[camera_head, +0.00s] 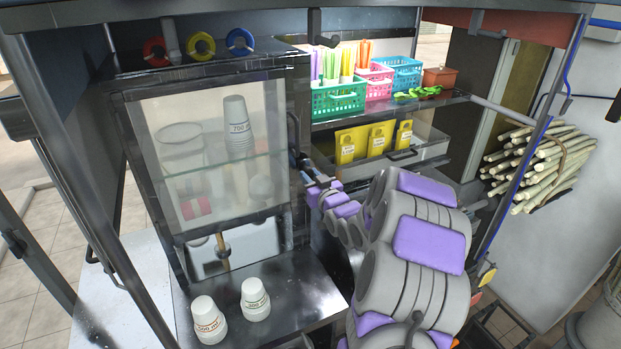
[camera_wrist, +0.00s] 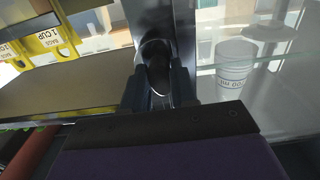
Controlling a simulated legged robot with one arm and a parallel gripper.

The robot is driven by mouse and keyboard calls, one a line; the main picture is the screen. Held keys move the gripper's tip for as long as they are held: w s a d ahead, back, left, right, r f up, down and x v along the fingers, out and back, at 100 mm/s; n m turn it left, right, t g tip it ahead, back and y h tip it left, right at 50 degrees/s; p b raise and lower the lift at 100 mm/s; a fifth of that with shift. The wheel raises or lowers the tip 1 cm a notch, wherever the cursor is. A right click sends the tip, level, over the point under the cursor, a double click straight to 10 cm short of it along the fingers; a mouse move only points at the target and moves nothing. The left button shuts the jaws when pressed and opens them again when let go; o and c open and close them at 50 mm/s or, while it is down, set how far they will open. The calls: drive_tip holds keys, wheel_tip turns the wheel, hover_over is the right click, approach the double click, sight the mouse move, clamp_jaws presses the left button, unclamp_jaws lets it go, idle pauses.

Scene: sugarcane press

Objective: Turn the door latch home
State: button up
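The glass-fronted cabinet door (camera_head: 215,150) stands on the left in the head view, its frame dark and its pane clear. A dark latch handle (camera_head: 293,132) sits on its right edge. My gripper (camera_head: 303,165) is at the lower end of this handle, reaching in from the right. In the wrist view a dark rounded latch part (camera_wrist: 156,66) lies between the two fingers of my gripper (camera_wrist: 158,95), in front of a grey upright. The fingers are apart, one on each side of it. I cannot tell whether they press on it.
White cups (camera_head: 238,125) stand behind the glass. Two cup stacks (camera_head: 256,299) stand on the metal counter (camera_head: 290,285) below. To the right are a tray with yellow bags (camera_head: 380,138) and a shelf with coloured baskets (camera_head: 338,98). Sugarcane bundles (camera_head: 537,165) hang farther right.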

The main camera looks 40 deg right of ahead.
clamp_jaws()
drive_tip(key=shift+f, duration=0.1)
drive_tip(key=shift+f+n+b, duration=0.1)
drive_tip(key=shift+n+b, duration=0.3)
drive_tip(key=shift+b, duration=0.1)
drive_tip(key=n+b, duration=1.2)
drive_tip(key=shift+d+n, duration=0.15)
drive_tip(key=shift+n, duration=0.15)
drive_tip(key=shift+n+b, duration=1.55)
drive_tip(key=shift+n, duration=0.75)
